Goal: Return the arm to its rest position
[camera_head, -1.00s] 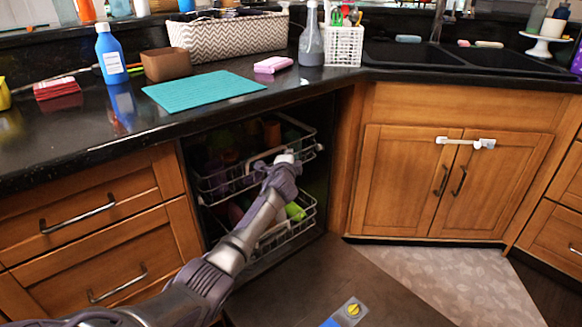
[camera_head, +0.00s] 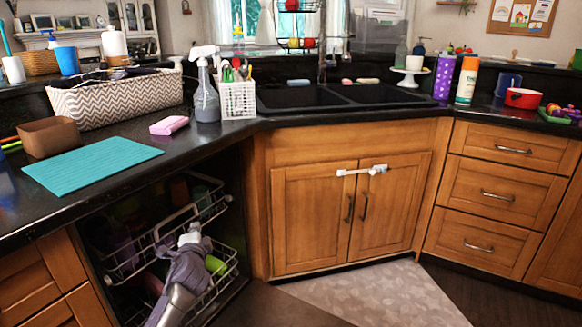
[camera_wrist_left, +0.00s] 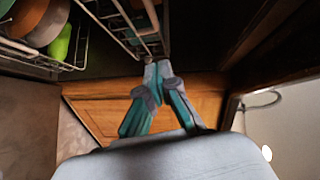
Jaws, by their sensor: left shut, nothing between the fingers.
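My left gripper (camera_head: 191,231) is in the lower left of the head view, at the front of the pull-out wire racks under the counter. Its fingers are shut and empty. In the left wrist view the closed fingertips (camera_wrist_left: 156,66) are at the picture's middle, close to a wire rack (camera_wrist_left: 132,22); I cannot tell whether they touch it. In the head view the upper rack (camera_head: 135,265) and lower rack (camera_head: 218,283) hold dark dishes and a green item (camera_head: 215,265). The gripper hides part of the racks. My right gripper is not in view.
Wooden cabinet doors (camera_head: 312,220) with a white latch (camera_head: 362,171) are right of the racks. The counter above holds a teal mat (camera_head: 92,164), a brown box (camera_head: 50,137) and a spray bottle (camera_head: 206,95). The floor mat (camera_head: 385,295) before the sink is clear.

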